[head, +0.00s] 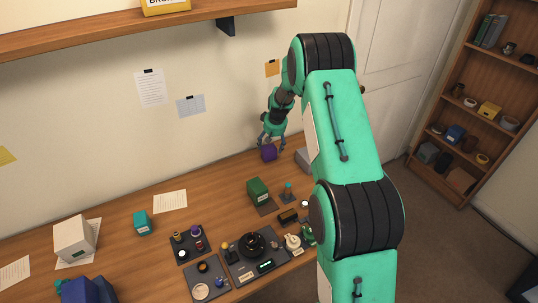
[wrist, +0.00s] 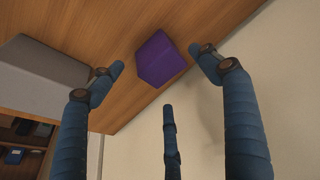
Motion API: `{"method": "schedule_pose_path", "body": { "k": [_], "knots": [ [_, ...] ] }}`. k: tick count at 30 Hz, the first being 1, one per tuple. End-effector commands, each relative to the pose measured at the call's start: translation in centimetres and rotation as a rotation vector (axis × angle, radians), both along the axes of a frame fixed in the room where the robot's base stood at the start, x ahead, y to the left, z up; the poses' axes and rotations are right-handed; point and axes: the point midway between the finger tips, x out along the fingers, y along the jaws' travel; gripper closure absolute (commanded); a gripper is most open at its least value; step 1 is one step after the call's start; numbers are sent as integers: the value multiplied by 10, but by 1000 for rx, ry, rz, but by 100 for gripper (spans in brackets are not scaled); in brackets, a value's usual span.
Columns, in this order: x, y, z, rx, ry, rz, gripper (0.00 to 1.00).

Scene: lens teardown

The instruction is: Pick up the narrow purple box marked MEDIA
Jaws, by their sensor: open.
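A purple box (head: 268,153) stands on the wooden table near the wall. It also shows in the wrist view (wrist: 160,60), upper middle; no marking on it can be read. My gripper (head: 272,140) is just above it in the head view, with the fingers pointing down. In the wrist view my gripper (wrist: 157,62) is open, with one finger toward the left of the box, one toward the right and a third below it. The box lies beyond the fingertips and appears between them, not gripped. Whether any finger touches it I cannot tell.
A grey box (wrist: 42,72) stands beside the purple box, partly hidden by my arm in the head view (head: 302,158). A green box (head: 258,191) stands nearer, by trays of lens parts (head: 237,273). The wall (wrist: 265,60) is close. Table left of the purple box is clear.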

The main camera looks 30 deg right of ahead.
Motion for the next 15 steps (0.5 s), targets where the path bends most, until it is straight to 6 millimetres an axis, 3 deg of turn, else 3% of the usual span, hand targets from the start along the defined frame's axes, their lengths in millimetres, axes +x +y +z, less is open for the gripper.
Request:
{"method": "schedule_pose_path", "body": {
  "k": [5,15],
  "knots": [
    [4,0,-14,0,1,0,23],
    [5,0,-15,0,0,0,23]
  ]
}}
